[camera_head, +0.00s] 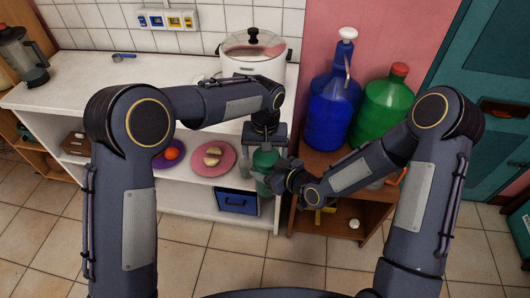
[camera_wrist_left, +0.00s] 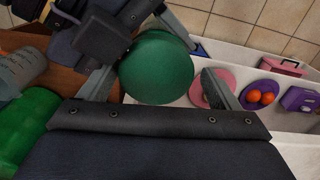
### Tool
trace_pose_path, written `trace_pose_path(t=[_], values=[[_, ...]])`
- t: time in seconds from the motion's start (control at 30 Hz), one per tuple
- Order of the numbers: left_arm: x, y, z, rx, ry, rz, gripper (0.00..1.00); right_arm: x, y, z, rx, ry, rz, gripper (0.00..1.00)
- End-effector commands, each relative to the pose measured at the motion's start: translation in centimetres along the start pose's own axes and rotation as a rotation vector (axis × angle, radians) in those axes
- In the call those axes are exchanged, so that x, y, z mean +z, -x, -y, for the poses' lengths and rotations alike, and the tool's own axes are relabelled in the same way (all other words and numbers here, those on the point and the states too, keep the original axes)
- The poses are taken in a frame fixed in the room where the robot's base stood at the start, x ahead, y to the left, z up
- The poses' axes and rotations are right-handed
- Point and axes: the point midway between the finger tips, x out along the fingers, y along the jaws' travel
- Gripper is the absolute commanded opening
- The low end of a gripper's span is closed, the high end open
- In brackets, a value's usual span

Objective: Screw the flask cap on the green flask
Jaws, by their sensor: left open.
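The green flask (camera_head: 265,160) is in the air in front of the white shelf, below my left gripper (camera_head: 264,150). In the left wrist view its round green top (camera_wrist_left: 157,67) fills the space between my left fingers, which are open on either side of it. I cannot tell whether this top is the flask cap or the flask itself. My right gripper (camera_head: 272,181) comes in from the right at the flask's lower part and appears shut on it; its fingers are mostly hidden. In the left wrist view my right gripper (camera_wrist_left: 105,40) is dark, beside the flask.
A white pot (camera_head: 252,68) stands on the counter behind. A blue jug (camera_head: 332,108) and a large green jug with a red cap (camera_head: 382,112) stand on the brown shelf at right. A pink plate (camera_head: 213,160) and blue crate (camera_head: 237,201) are on the shelves below.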

Motion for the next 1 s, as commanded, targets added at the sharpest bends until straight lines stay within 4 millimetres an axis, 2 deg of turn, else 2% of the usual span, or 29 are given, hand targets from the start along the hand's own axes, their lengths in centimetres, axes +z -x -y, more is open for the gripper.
trace_pose_path(t=[0.13,0.4,0.7,0.77,1.0], values=[[0.1,1.0,-0.5,0.011,-0.004,-0.004,0.91,-0.2,-0.1,0.4,-0.009,0.005,-0.004,0.00],[0.1,4.3,-0.5,0.010,-0.005,-0.003,0.91,-0.1,-0.1,0.2,-0.006,0.003,-0.002,0.00],[0.1,4.6,-0.3,0.005,-0.003,0.000,0.91,-0.1,-0.1,0.2,-0.004,0.002,-0.003,0.00],[0.1,4.6,-0.3,0.005,0.000,-0.001,0.87,-0.1,0.0,0.2,-0.004,0.002,-0.003,0.00],[0.1,6.9,-0.3,-0.001,0.186,-0.001,0.87,-0.1,0.0,0.2,-0.004,0.002,-0.003,0.00]])
